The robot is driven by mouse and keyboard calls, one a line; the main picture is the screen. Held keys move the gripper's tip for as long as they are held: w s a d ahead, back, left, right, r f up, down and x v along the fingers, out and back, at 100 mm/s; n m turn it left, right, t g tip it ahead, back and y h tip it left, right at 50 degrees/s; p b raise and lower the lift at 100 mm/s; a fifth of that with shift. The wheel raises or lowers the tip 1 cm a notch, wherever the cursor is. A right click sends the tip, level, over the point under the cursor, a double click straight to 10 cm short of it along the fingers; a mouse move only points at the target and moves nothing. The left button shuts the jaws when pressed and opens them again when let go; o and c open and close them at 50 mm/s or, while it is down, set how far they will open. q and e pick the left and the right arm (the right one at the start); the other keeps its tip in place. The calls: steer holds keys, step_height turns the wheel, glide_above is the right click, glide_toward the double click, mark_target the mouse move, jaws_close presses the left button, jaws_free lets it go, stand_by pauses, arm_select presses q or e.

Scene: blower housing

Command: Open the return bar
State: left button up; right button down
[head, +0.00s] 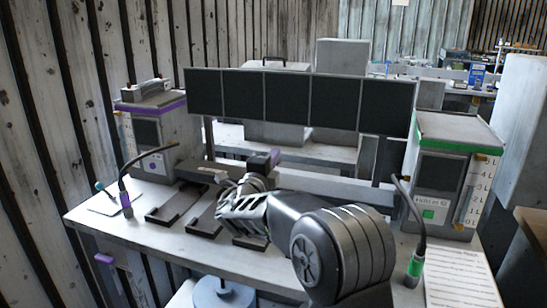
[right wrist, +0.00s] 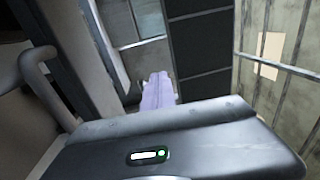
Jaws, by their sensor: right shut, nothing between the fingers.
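A long pale grey bar (head: 340,188) runs across the back of the white bench, partly behind my right arm. I cannot tell for certain which of these is the return bar. A purple piece (right wrist: 157,92) also shows in the right wrist view, just past my gripper's body. My right gripper (head: 230,207) is shut and empty, in front of the bars near the purple block; its fingertips are hard to make out. My left gripper is out of view.
A row of black panels (head: 300,100) stands over the bench (head: 155,228). A purple-topped unit (head: 155,135) is at left and a green-topped unit (head: 447,175) at right. Gooseneck stalks with purple (head: 125,200) and green (head: 414,268) bases rise near the front. Dark slotted plates (head: 175,204) lie on the bench.

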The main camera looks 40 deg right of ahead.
steer(key=shift+a, duration=0.1)
steer(key=r+v, duration=0.1)
steer(key=v, duration=0.6)
steer(key=shift+s+a+f, duration=0.2)
steer(key=shift+a+f, duration=0.05)
steer(key=shift+f, duration=0.3)
